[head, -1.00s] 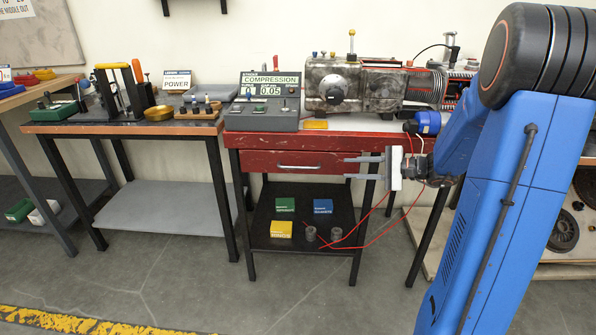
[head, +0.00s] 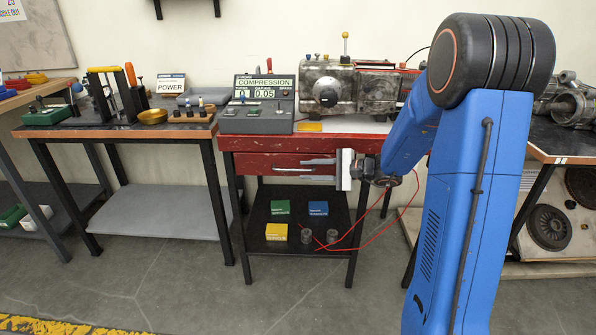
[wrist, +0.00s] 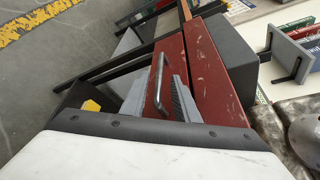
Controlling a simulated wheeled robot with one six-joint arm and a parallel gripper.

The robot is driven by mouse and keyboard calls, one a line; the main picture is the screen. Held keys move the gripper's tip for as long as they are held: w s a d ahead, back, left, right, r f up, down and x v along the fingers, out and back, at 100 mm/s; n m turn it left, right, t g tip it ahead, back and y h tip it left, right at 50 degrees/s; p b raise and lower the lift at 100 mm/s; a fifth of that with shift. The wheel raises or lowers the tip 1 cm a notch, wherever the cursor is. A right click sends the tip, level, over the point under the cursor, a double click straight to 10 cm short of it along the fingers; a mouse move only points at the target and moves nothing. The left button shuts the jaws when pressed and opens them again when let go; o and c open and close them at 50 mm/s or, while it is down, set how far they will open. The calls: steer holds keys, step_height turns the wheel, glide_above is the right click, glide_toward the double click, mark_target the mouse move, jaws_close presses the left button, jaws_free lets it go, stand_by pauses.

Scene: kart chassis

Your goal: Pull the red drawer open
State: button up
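The red drawer (head: 255,165) sits under the red worktop and looks shut. Its grey bar handle (head: 293,169) is on the front face. In the wrist view the drawer front (wrist: 168,58) is worn red and the handle (wrist: 156,85) stands out from it. My gripper (head: 304,170) is at the right end of the handle in the head view. In the wrist view my gripper (wrist: 158,98) is open, with one grey finger on each side of the handle and a gap to it. Contact with the drawer front cannot be told.
A compression tester (head: 258,104) and a metal engine block (head: 350,88) stand on the worktop. The black lower shelf (head: 262,212) holds small boxes and cylinders, with a red wire hanging over it. The grey floor (head: 180,280) in front is clear.

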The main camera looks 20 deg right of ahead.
mark_target(297, 170)
steer(key=shift+x, duration=2.15)
jaws_close()
